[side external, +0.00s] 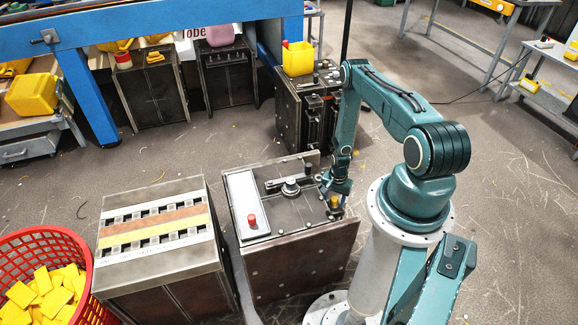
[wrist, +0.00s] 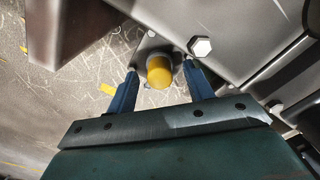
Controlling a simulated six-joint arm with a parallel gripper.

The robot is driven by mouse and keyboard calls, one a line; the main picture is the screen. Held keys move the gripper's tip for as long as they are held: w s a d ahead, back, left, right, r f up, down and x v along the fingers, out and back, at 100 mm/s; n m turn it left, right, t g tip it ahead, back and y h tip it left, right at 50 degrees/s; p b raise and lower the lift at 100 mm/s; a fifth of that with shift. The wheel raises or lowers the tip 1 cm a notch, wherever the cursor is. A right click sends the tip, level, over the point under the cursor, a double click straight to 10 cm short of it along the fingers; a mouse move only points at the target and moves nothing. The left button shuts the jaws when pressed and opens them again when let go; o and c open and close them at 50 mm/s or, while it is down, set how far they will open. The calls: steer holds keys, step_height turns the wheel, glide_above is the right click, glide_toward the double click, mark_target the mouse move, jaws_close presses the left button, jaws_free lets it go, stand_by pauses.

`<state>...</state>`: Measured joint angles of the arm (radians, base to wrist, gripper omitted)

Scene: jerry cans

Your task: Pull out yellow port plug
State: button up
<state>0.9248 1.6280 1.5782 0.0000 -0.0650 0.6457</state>
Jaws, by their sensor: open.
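The yellow port plug (wrist: 159,72) sits upright in a metal plate near the edge of a dark metal box, in the wrist view. It also shows in the side external view (side external: 334,201) at the box's right corner. My gripper (wrist: 159,78) is open, with one blue finger on each side of the plug. A gap shows between the plug and each finger. In the side external view my gripper (side external: 335,190) is small and partly covers the plug, so its fingers are hard to make out there.
The box top (side external: 265,205) carries a red button (side external: 252,220) and a black-handled lever (side external: 290,187). A bolt head (wrist: 201,47) stands close to the right finger. A second box with striped top (side external: 155,230) is at left, beside a red basket (side external: 60,240) of yellow pieces.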

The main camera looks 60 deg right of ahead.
mark_target(334, 198)
steer(key=shift+f, duration=0.4)
jaws_close()
steer(key=shift+r, duration=0.9)
stand_by(0.9)
steer(key=shift+r, duration=1.9)
steer(key=shift+w+r, duration=0.1)
